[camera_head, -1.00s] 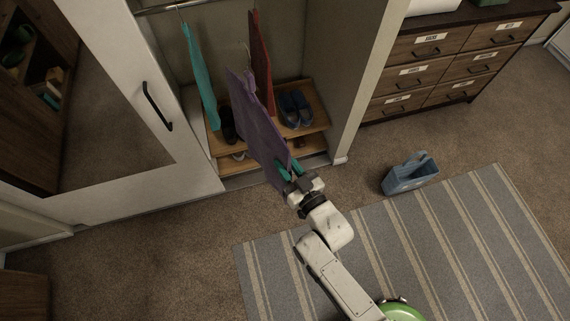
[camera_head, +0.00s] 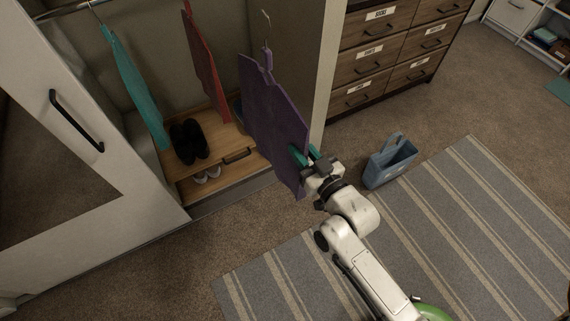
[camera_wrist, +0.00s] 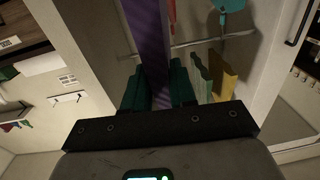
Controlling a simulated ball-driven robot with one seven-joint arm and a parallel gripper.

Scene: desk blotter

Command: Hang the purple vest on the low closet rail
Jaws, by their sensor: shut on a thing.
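The purple vest (camera_head: 275,115) hangs upright on a hanger whose hook (camera_head: 267,27) is free in the air, off any rail. My gripper (camera_head: 305,157) is shut on the vest's lower right edge. The vest is at the right side of the closet opening, in front of the side wall. In the wrist view, the vest (camera_wrist: 148,35) is a narrow purple strip between the teal fingers (camera_wrist: 160,88). The closet rail (camera_head: 78,8) shows at the top left of the head view; a rail (camera_wrist: 213,41) also crosses the wrist view.
A teal garment (camera_head: 135,85) and a red garment (camera_head: 207,65) hang in the closet above a wooden shelf with black shoes (camera_head: 188,141). A white door (camera_head: 60,185) stands left. A dresser (camera_head: 400,45), a blue-grey bin (camera_head: 390,162) and a striped rug (camera_head: 430,215) are right.

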